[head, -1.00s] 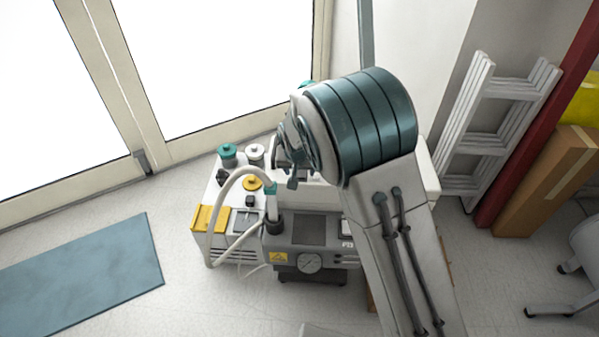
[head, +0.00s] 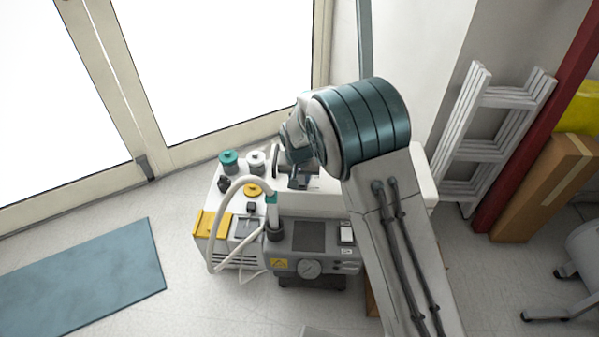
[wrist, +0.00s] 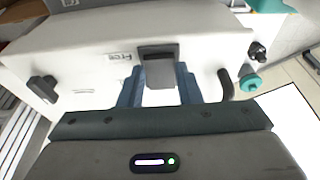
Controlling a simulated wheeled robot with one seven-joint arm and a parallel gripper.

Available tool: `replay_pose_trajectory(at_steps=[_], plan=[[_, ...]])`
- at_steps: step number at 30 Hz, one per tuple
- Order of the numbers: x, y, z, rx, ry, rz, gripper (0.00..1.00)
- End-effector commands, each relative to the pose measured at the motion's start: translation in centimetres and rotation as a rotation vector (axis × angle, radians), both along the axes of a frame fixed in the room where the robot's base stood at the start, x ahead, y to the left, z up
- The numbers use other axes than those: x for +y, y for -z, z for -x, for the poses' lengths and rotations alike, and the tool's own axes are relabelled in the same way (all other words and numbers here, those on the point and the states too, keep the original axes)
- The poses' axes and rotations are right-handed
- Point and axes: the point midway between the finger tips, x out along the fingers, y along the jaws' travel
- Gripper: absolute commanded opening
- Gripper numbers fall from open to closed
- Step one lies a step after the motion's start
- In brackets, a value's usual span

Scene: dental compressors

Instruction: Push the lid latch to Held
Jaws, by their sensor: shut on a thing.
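The lid latch (wrist: 158,70) is a grey tab in a dark recess on a white housing (wrist: 90,52). In the wrist view it sits between the two blue fingers of my gripper (wrist: 160,88), which is shut on it. A label that appears to read "Free" (wrist: 119,57) is printed on the housing just left of the latch. In the head view my gripper (head: 302,182) is over the white unit behind the grey compressor (head: 310,238). My arm hides part of that unit, and the latch cannot be made out there.
In the wrist view a dark handle (wrist: 227,84) and a teal knob (wrist: 250,82) are right of the fingers, and a dark clasp (wrist: 43,88) is left. In the head view a white hose (head: 217,220) loops at left. A ladder (head: 490,140) leans at right.

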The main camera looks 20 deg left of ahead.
Motion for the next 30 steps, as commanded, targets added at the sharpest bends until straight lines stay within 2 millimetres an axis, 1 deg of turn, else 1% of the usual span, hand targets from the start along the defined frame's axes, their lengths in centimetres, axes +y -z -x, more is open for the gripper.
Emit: replay_pose_trajectory(at_steps=[1, 7, 19, 20, 21, 22, 30], plan=[[-0.05, -0.62, -0.22, 0.027, 0.003, 0.006, 0.08], [0.03, -0.45, -0.41, 0.106, 0.001, 0.025, 0.08], [0.09, -0.22, -0.40, 0.124, 0.000, 0.028, 0.08], [0.09, -0.22, -0.40, 0.124, 0.000, 0.028, 0.39], [0.09, -0.23, -0.40, 0.124, 0.000, 0.028, 0.50], [0.09, -0.22, -0.40, 0.124, 0.000, 0.028, 0.53], [0.09, -0.32, -0.39, 0.123, 0.000, 0.028, 0.53]])
